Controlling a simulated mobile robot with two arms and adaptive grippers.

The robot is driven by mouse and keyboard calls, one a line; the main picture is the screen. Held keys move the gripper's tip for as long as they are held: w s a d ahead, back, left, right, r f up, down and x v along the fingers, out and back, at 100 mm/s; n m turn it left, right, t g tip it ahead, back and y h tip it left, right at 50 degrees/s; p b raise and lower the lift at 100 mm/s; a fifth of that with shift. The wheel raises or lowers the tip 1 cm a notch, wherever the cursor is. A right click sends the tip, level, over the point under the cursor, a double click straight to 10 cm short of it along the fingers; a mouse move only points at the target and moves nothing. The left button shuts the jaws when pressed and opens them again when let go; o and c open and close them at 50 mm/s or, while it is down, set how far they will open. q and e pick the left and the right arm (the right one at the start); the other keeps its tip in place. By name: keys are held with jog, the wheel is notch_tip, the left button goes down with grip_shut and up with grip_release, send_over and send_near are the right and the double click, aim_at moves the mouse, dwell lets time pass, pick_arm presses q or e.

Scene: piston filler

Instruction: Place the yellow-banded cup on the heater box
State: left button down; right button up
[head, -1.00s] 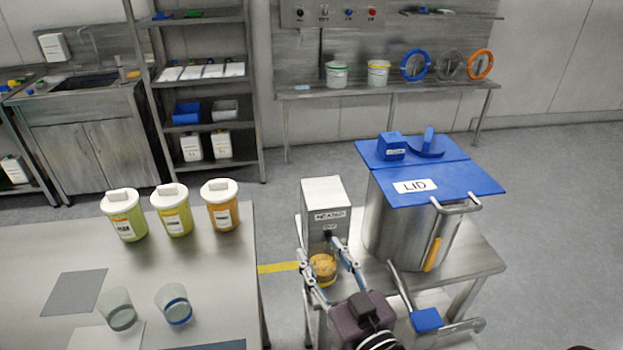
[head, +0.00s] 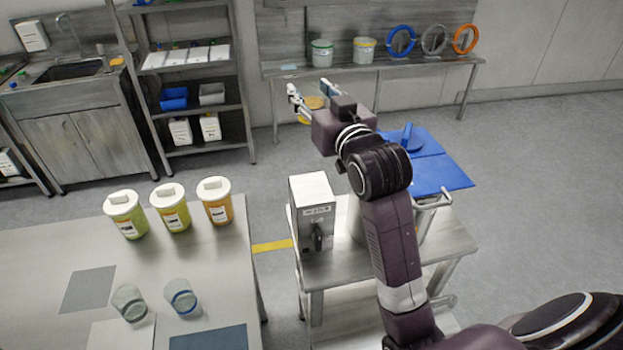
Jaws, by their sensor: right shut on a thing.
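The heater box (head: 313,190) is a grey metal box with a label and a dark tap on its front, standing at the left end of a metal cart. My right gripper (head: 309,90) is shut on the yellow-banded cup (head: 313,103), raised well up in the picture above the heater box. Only a little of the cup's yellow shows; my gripper hides the rest. The cup looks apart from the box, and its exact height and depth are hard to tell. The top of the heater box looks bare. My left gripper is out of view.
The left table (head: 50,255) holds several lidded jars, a clear cup (head: 129,303) and a blue-banded cup (head: 181,297). A floor gap separates table and cart.

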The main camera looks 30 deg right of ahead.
notch_tip(320, 180, down, 20)
jog(key=shift+r+p, duration=0.2)
jog(key=shift+p, duration=0.25)
jog(key=shift+f, duration=0.1)
jog(key=o, duration=1.1)
jog(key=shift+o, duration=0.2)
jog(key=shift+s, duration=0.1)
jog(key=shift+s, duration=0.4)
jog(key=s+a+b, duration=0.1)
jog(key=s+b, duration=0.1)
jog(key=s, duration=0.9)
jog(key=shift+a+b, duration=0.2)
jog(key=shift+b, duration=0.2)
